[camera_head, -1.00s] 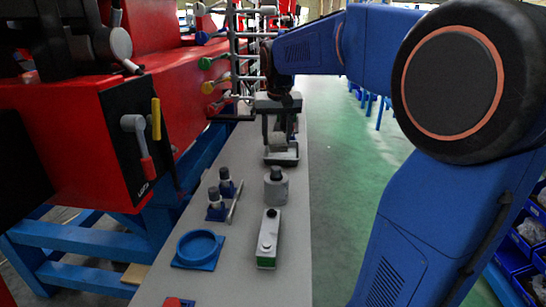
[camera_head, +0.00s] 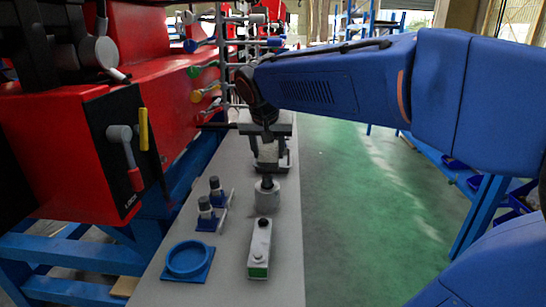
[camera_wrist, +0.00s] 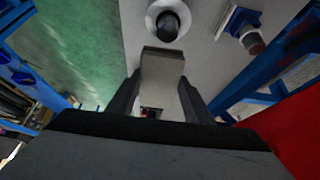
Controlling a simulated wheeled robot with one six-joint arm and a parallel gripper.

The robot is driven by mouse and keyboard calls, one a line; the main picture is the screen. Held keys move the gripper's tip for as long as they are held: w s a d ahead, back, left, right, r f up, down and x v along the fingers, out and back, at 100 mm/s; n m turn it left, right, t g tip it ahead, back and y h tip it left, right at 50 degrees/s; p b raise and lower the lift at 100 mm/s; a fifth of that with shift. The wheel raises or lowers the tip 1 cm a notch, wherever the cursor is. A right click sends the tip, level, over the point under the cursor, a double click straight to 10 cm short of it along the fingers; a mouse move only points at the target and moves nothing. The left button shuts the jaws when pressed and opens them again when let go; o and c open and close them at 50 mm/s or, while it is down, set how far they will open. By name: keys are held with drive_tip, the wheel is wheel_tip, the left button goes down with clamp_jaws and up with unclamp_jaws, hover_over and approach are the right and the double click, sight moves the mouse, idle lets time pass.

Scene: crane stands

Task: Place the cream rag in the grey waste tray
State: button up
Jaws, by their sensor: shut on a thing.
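My gripper (camera_head: 267,158) is shut on the cream rag (camera_head: 267,152), a small pale block-like piece, above the far part of the grey bench. In the wrist view the rag (camera_wrist: 162,75) sits between the two dark fingers of my gripper (camera_wrist: 165,88). A grey tray, likely the waste tray (camera_head: 286,162), lies on the bench behind and slightly right of the gripper. The gripper and rag hide much of it. I cannot tell the exact height of the rag above the bench.
A grey cylinder with a dark knob (camera_head: 267,196) stands just in front of the gripper. Nearer are a white-and-green box (camera_head: 259,248), a blue ring holder (camera_head: 188,260) and dark-topped pieces on blue bases (camera_head: 206,212). A red machine (camera_head: 75,150) borders the bench on the left.

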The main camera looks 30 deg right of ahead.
drive_tip(key=w+d, duration=0.9)
drive_tip(key=w, duration=0.5)
drive_tip(key=f, duration=0.2)
drive_tip(key=w+d+f, duration=0.1)
drive_tip(key=f, duration=0.4)
drive_tip(key=shift+w+d+f, duration=0.4)
drive_tip(key=shift+w+f, duration=0.05)
drive_tip(key=shift+f, duration=0.55)
drive_tip(key=shift+w+d+f, duration=0.1)
drive_tip(key=shift+w+f, duration=0.05)
drive_tip(key=shift+f, duration=0.6)
drive_tip(key=shift+w+d+f, duration=0.1)
drive_tip(key=shift+w+f, duration=0.05)
drive_tip(key=shift+w+d+g+y, duration=0.15)
drive_tip(key=shift+w+g+y, duration=0.1)
drive_tip(key=shift+g+y, duration=0.35)
drive_tip(key=shift+w+d+g+y, duration=0.2)
drive_tip(key=shift+g+y, duration=0.1)
drive_tip(key=shift+g, duration=0.5)
drive_tip(key=shift+a+f, duration=0.1)
drive_tip(key=shift+f, duration=0.55)
drive_tip(key=o, duration=1.1)
drive_tip(key=shift+f, duration=0.15)
